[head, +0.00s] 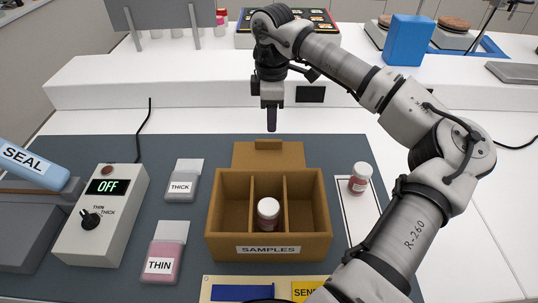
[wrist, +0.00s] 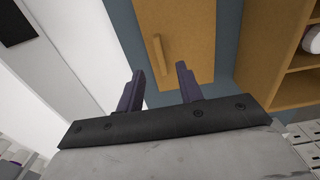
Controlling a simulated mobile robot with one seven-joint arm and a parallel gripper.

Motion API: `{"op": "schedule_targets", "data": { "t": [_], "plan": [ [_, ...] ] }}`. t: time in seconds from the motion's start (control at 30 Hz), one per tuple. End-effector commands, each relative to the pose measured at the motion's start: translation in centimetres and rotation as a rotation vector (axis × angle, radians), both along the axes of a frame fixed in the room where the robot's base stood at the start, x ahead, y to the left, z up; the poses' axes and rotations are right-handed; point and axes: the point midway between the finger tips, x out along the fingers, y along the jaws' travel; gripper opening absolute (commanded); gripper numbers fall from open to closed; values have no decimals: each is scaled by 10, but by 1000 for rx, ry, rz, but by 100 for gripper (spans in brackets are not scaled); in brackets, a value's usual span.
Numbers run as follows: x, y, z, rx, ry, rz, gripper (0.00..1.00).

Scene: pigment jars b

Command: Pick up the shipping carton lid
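The shipping carton lid (head: 285,155) is a flat brown panel with a raised grip bar. It lies behind the carton, its near part hidden by the carton's back wall. In the wrist view the lid (wrist: 190,35) and its bar (wrist: 159,55) show ahead of the fingers. My gripper (head: 271,129) points down above and just behind the lid, apart from it. In the wrist view my gripper (wrist: 158,78) has its two dark fingers spread with nothing between them. The open carton (head: 222,230), labelled SAMPLES, has three compartments; a white-capped jar (head: 268,214) stands in the middle one.
Another jar (head: 360,178) stands on a white card right of the carton. THICK (head: 181,186) and THIN (head: 163,259) packs, a control box reading OFF (head: 103,215) and a sealer (head: 30,165) are at left. A raised white shelf (head: 150,82) runs behind my gripper.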

Motion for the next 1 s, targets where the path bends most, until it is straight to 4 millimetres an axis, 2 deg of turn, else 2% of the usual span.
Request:
{"op": "schedule_targets", "data": {
  "t": [0.1, 0.3, 0.6, 0.87, 0.9, 1.0],
  "plan": [
    [0, 0, -12, 0, 2, 0, 36],
    [0, 3, -24, 1, 2, 1, 36],
    [0, 8, -63, 1, 3, 1, 36],
    [0, 8, -69, -1, 0, 0, 36],
    [0, 8, -69, -1, 0, 0, 35],
    [0, 8, -69, -1, 0, 0, 22]
  ]
}}
